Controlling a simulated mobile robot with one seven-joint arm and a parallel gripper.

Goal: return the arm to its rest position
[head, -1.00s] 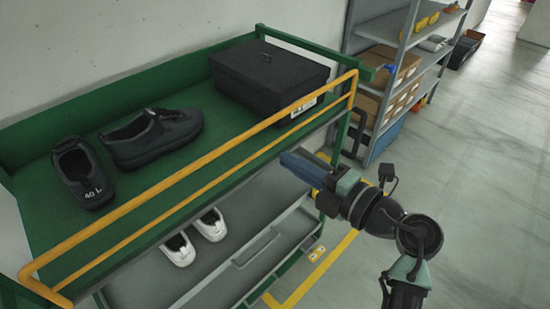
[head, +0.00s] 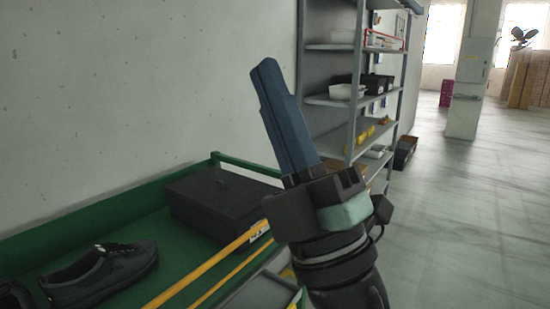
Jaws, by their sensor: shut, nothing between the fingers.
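My gripper (head: 268,75) shows in the head view, raised with its blue fingers pointing up and slightly left. The fingers are together with nothing between them. It stands in front of the wall and the grey shelf unit, apart from the cart. My dark arm runs down from it to the bottom edge.
A green cart (head: 52,256) with a yellow rail (head: 203,264) fills the lower left. On it are a black box (head: 205,203) and a dark shoe (head: 98,276); another is cut off at the corner. A grey shelf unit (head: 330,101) stands behind. The floor at right is clear.

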